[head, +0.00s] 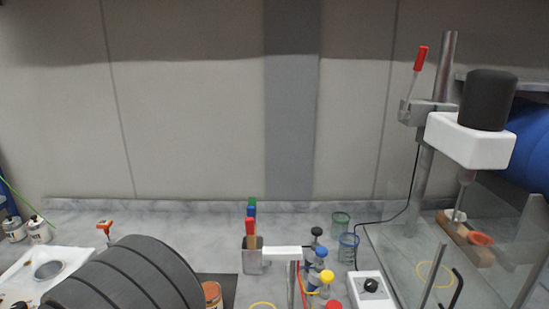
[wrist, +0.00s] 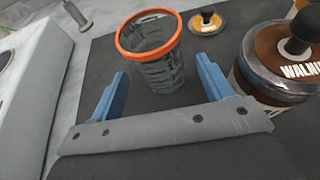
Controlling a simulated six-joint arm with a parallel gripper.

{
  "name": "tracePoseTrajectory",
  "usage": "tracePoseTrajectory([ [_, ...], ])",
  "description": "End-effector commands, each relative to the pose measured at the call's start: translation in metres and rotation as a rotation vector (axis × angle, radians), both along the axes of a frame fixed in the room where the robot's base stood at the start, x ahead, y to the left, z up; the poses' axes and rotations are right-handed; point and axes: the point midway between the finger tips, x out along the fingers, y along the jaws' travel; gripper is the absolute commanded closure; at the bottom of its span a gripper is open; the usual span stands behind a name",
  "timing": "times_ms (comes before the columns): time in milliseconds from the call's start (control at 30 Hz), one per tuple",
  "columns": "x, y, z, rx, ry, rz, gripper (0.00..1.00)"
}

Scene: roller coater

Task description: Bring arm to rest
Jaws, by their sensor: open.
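My gripper (wrist: 162,66) shows in the wrist view, with its two blue fingers spread apart and nothing held between them. A clear beaker with an orange rim (wrist: 150,72) stands upright just beyond the fingertips, on a dark mat (wrist: 105,55). I see no finger touching it, though the exact gap is hard to judge. In the head view I cannot make out my gripper's fingers.
A jar labelled "WALN…" (wrist: 275,70) stands close to the right finger, and a knobbed lid (wrist: 206,22) lies behind. A pale block (wrist: 30,60) is at left.

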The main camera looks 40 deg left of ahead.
Motion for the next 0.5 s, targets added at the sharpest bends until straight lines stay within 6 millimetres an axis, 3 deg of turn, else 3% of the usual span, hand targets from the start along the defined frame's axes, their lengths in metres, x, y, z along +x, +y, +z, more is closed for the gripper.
tracePoseTrajectory([
  [200, 0.031, 0.029, -0.018, -0.001, 0.001, -0.003, 0.27],
  [233, 0.028, 0.028, -0.016, 0.002, 0.001, 0.000, 0.27],
  [500, 0.027, 0.027, 0.043, 0.005, 0.002, 0.000, 0.27],
])
